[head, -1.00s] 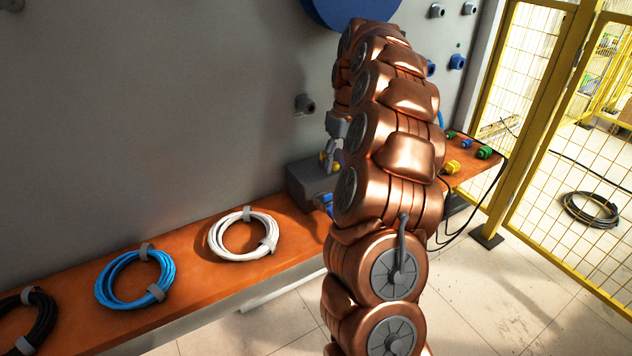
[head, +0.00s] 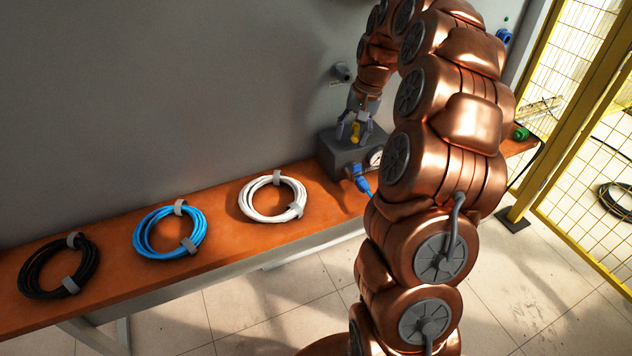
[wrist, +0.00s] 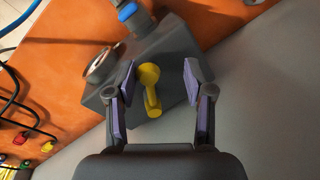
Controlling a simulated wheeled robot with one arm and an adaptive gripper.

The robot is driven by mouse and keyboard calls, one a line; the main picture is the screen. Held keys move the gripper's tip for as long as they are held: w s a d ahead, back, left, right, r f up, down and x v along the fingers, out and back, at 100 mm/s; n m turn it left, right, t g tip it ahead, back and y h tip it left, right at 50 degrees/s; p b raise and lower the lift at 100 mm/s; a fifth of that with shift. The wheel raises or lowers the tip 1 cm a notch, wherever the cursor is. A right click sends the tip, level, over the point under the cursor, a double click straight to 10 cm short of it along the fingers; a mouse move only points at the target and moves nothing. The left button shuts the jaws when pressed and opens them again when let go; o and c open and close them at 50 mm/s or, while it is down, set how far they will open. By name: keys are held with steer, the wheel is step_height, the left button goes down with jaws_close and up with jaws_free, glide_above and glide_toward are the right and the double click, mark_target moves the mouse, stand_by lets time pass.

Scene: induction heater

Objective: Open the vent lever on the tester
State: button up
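The tester is a dark grey box (head: 340,160) on the orange bench, with a round gauge and a blue fitting. It also shows in the wrist view (wrist: 172,42). Its yellow vent lever (head: 355,132) is on top of the box. In the wrist view the lever (wrist: 151,92) has a round end and a narrower arm pointing toward my gripper's palm. My gripper (head: 355,126) points down over the tester. In the wrist view my gripper (wrist: 160,85) is open, with one finger on each side of the lever and visible gaps to both. Whether the fingertips are level with the lever, I cannot tell.
White (head: 273,198), blue (head: 170,230) and black (head: 58,265) hose coils lie on the orange bench (head: 225,215), left of the tester. A grey wall (head: 180,90) stands behind. A blue hose fitting (head: 358,178) sticks out of the tester's front. A yellow mesh fence (head: 575,140) is at right.

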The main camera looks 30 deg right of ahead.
steer(key=shift+w+a+r+m+p, duration=0.1)
steer(key=shift+w+a+m+p, duration=0.15)
steer(key=shift+m+p, duration=0.3)
steer(key=shift+w+a+r+m+p, duration=0.1)
steer(key=shift+w+a+m+p, duration=0.2)
steer(key=shift+m, duration=0.35)
steer(key=m+p, duration=0.1)
steer(key=w+m+h+p, duration=0.1)
steer(key=m+p, duration=0.1)
steer(key=shift+w+a+r+t, duration=0.1)
steer(key=shift+a+t, duration=0.1)
steer(key=shift+t, duration=0.1)
steer(key=w+m+p, duration=0.1)
steer(key=m, duration=0.1)
steer(key=m+p, duration=0.1)
steer(key=p, duration=0.1)
steer(key=shift+w+m+h+p, duration=0.3)
steer(key=shift+w+m, duration=0.1)
step_height(320, 180, up, 7)
steer(key=s+b, duration=0.1)
steer(key=b, duration=0.2)
steer(key=s+a+n+g, duration=0.2)
steer(key=s+a+n, duration=0.9)
steer(key=s+a, duration=0.9)
steer(key=shift+s+r+g+b, duration=0.25)
steer(key=shift+s+g+b, duration=0.1)
steer(key=shift+s, duration=0.9)
steer(key=shift+d, duration=0.1)
